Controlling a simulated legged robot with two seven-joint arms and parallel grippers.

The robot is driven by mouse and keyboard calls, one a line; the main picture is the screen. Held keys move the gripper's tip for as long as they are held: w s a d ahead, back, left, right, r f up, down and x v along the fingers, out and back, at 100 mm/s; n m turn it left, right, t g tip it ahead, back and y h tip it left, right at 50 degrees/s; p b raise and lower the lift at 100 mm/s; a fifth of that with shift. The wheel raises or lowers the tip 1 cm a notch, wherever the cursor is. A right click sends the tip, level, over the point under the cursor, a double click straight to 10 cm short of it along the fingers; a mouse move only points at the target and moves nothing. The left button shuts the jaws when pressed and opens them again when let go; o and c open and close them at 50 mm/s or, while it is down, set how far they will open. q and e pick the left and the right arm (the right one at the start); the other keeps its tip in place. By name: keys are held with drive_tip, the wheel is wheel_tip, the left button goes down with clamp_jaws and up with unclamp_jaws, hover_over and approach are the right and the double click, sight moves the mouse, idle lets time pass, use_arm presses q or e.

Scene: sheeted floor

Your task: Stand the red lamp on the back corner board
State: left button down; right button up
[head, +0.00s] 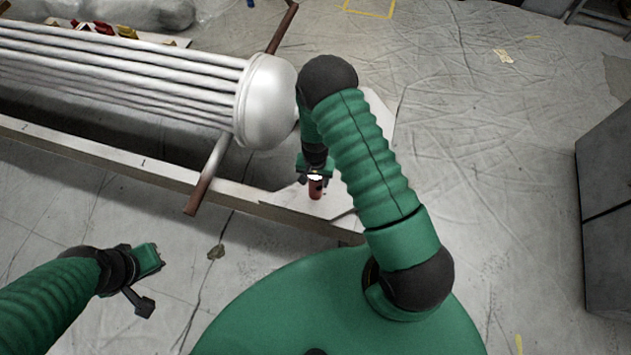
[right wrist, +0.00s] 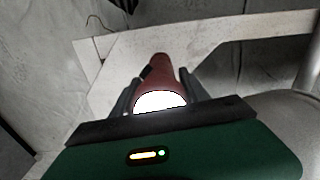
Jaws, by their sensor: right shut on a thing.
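The red lamp (head: 315,189) is a small dark-red cylinder with a bright white end. My right gripper (head: 315,177) is shut around it; in the right wrist view the lamp (right wrist: 158,68) sits between both fingers, its lit white end towards me. The lamp is over a pale corner board (head: 285,198) at the near right end of the frame; I cannot tell if it touches. Another pale board surface (head: 386,112) shows further back, partly hidden by my right arm. My left gripper (head: 148,282) is open and empty above the floor at lower left.
A large white ribbed cylinder (head: 265,100) lies across the frame (head: 100,155), close left of my right gripper. A brown bar (head: 207,175) crosses under it. Red and yellow items (head: 100,28) lie at the far left. A grey cabinet (head: 605,210) stands right. The sheeted floor (head: 500,130) between is clear.

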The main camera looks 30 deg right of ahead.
drive_tip(key=shift+a+f, duration=0.15)
drive_tip(key=shift+f, duration=0.05)
clamp_jaws()
drive_tip(key=shift+f, duration=0.15)
drive_tip(key=o, duration=1.5)
unclamp_jaws()
wheel_tip(320, 180, up, 12)
drive_tip(key=p, duration=0.4)
drive_tip(key=s+a+r+n+t, duration=0.1)
drive_tip(key=s+a+r+n, duration=0.2)
drive_tip(key=r, duration=0.7)
drive_tip(key=s+a+r+n+t, duration=0.1)
drive_tip(key=s+a+r+n, duration=0.3)
drive_tip(key=r, duration=0.5)
drive_tip(key=shift+s+r+n+t, duration=0.3)
drive_tip(key=shift+s+r+n, duration=0.1)
drive_tip(key=shift+s+n, duration=0.65)
